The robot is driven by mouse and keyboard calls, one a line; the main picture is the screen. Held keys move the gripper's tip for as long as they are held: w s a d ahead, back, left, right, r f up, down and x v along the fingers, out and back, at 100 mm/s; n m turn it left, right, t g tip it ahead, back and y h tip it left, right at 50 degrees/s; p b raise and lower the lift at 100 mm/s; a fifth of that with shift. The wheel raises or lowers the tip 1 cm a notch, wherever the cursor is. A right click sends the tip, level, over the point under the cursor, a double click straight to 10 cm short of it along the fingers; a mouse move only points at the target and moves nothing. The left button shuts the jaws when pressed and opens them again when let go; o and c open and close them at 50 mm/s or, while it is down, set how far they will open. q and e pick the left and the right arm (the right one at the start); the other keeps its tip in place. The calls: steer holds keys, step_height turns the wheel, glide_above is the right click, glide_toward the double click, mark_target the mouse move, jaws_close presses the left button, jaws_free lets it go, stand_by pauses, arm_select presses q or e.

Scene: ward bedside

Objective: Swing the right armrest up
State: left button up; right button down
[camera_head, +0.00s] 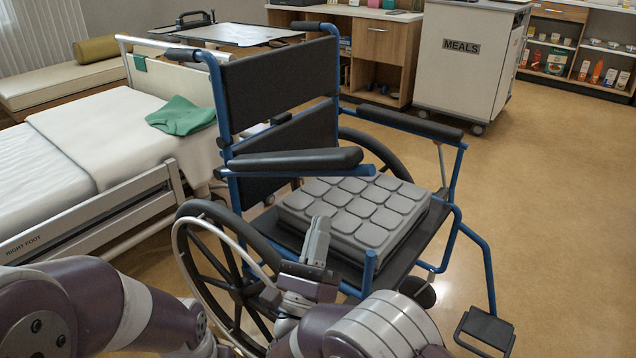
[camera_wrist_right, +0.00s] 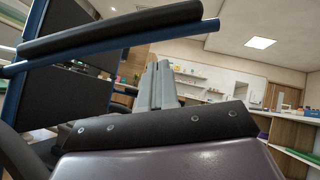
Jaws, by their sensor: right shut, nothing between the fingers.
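The wheelchair's right armrest (camera_head: 295,160) is the near one, a black pad on a blue tube hinged at the backrest. Its front end hangs free, raised well above a short blue post (camera_head: 370,270) on the near side of the seat. It also crosses the top of the right wrist view (camera_wrist_right: 110,30), sloping up to the right. My right gripper (camera_head: 319,225) is shut and empty, pointing up below the armrest, beside the seat. Its fingers show in the right wrist view (camera_wrist_right: 158,75), apart from the pad. My left gripper is out of view.
The grey seat cushion (camera_head: 365,210) lies behind my right gripper. The far armrest (camera_head: 410,121) is down. The near wheel (camera_head: 225,275) is close to my arms. A bed (camera_head: 90,140) stands left, a meals cart (camera_head: 465,65) behind. The floor at right is clear.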

steer(key=w+r+b, duration=0.1)
steer(key=w+r, duration=0.2)
steer(key=r, duration=0.2)
steer(key=shift+w+a+r+b, duration=0.2)
steer(key=shift+r+b, duration=0.1)
steer(key=shift+r, duration=0.1)
steer(key=shift+r, duration=0.1)
